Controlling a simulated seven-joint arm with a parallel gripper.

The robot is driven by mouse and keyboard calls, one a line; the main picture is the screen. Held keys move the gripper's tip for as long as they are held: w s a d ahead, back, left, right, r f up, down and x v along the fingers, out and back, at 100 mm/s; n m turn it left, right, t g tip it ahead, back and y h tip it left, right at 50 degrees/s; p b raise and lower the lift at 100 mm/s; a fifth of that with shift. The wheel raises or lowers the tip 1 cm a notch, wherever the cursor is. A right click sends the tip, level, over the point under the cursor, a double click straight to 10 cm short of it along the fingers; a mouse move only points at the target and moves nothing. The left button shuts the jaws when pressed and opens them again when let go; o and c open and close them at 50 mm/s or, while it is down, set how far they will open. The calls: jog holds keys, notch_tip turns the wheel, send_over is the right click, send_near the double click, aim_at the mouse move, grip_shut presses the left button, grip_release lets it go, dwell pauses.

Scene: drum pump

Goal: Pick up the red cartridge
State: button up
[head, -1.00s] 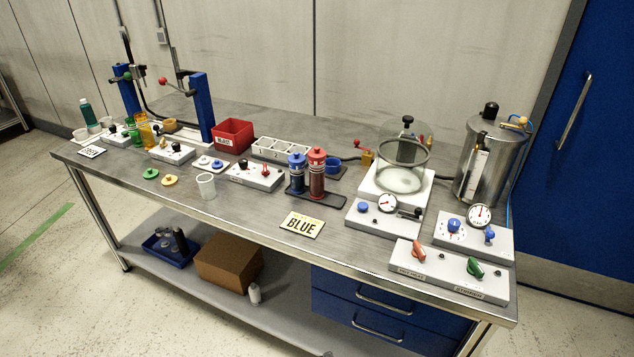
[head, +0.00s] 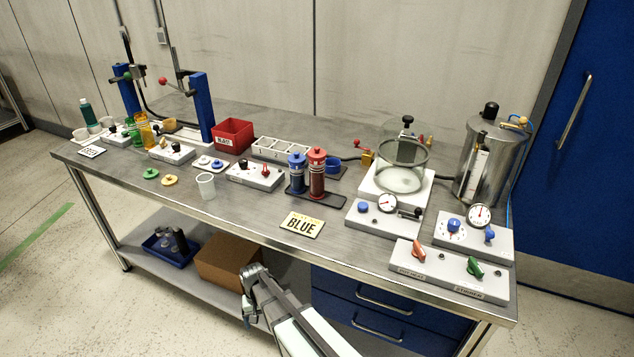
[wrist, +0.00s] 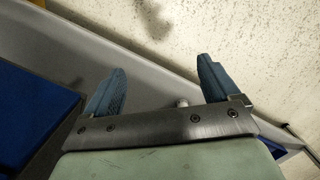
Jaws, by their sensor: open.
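The red cartridge (head: 317,174) stands upright in a dark tray, just right of the blue cartridge (head: 297,174), in the middle of the bench in the head view. My gripper (head: 250,297) is low in front of the bench, beside the lower shelf, well below and apart from the red cartridge. In the wrist view my gripper (wrist: 160,85) shows two blue fingers spread wide, with nothing between them. The wrist view does not show the cartridges.
The steel bench's front edge (head: 240,232) lies between my gripper and the cartridges. A glass chamber (head: 402,165) and control boxes stand to the right. A brown box (head: 222,262) sits on the lower shelf.

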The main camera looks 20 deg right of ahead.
jog(key=w+a+r+t, duration=0.3)
jog(key=w+a+r, duration=0.9)
jog(key=w+r, duration=0.35)
jog(key=w+a+r+t+y, duration=0.1)
jog(key=w+a+r, duration=0.25)
jog(key=r, duration=0.25)
jog(key=w+a+r+y, duration=0.1)
jog(key=w+a+r, duration=0.1)
jog(key=a+r, duration=0.3)
notch_tip(320, 180, up, 34)
jog(key=m+g+h, duration=0.2)
jog(key=m, duration=2)
send_over(317, 147)
jog(key=s, duration=0.1)
notch_tip(317, 147, down, 7)
jog(key=shift+a, duration=0.15)
jog(key=shift+w+f, duration=0.2)
jog(key=shift+f, duration=1.4)
jog(key=shift+w+f, duration=0.2)
jog(key=shift+f, duration=1.35)
